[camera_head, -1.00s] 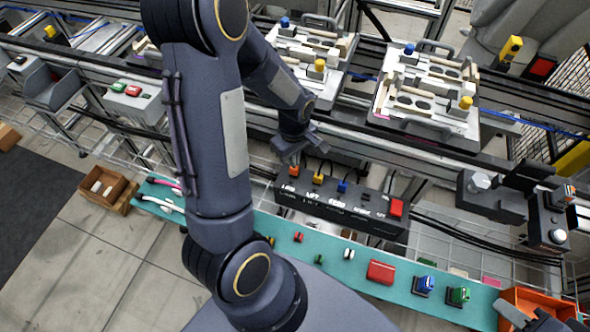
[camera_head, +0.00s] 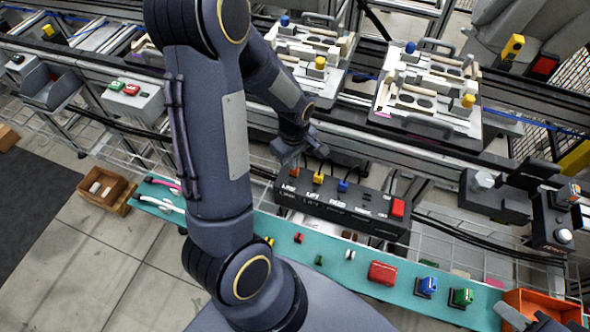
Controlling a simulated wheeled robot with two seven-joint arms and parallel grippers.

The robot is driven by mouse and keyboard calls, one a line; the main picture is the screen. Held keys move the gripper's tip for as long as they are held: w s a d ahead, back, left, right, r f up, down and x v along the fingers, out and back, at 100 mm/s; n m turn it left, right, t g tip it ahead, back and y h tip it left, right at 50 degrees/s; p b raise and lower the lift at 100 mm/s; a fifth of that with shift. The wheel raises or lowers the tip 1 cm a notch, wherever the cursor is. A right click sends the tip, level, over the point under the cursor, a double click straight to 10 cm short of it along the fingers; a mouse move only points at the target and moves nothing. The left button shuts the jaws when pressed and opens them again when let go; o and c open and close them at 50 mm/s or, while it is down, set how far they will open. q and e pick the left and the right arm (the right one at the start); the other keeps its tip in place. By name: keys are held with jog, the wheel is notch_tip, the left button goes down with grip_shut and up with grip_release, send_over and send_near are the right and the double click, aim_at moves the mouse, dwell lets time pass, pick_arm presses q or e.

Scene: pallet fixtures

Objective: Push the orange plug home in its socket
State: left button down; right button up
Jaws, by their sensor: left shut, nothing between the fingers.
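The orange plug (camera_head: 294,173) stands at the left end of a row of plugs on the black socket box (camera_head: 335,207). It looks small and is partly covered from above by my left gripper (camera_head: 287,157). The left gripper is shut and empty, pointing down right at the plug's top. I cannot tell whether it touches the plug. The plug's lower end and its socket opening are too small to judge how deep it sits. A dark part at the bottom right edge (camera_head: 546,322) looks like my right gripper; its fingers are not clear.
A yellow plug (camera_head: 318,178) and a blue plug (camera_head: 343,186) stand close to the right on the same box. A red button (camera_head: 398,208) is at its right end. A teal shelf (camera_head: 330,258) with small parts runs in front. Fixture pallets (camera_head: 430,88) stand behind.

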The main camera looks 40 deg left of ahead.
pick_arm(q)
jog(key=shift+r, duration=0.1)
notch_tip(320, 180, up, 7)
jog(key=p, duration=0.5)
jog(key=shift+p, duration=0.35)
dwell(0.3)
jog(key=s+d+r+m+t+h, duration=0.2)
jog(key=s+d+r+m, duration=0.3)
jog(key=s+r+m, duration=0.1)
jog(key=s+d+r+m+t+h, duration=0.1)
jog(key=s+d+r+m+t, duration=0.2)
jog(key=r, duration=0.8)
jog(key=s+d+m, duration=0.2)
jog(key=s+m, duration=0.2)
jog(key=m, duration=0.1)
jog(key=shift+s+d+r+t+h, duration=0.15)
jog(key=shift+r+t+h, duration=0.15)
jog(key=shift+h, duration=0.1)
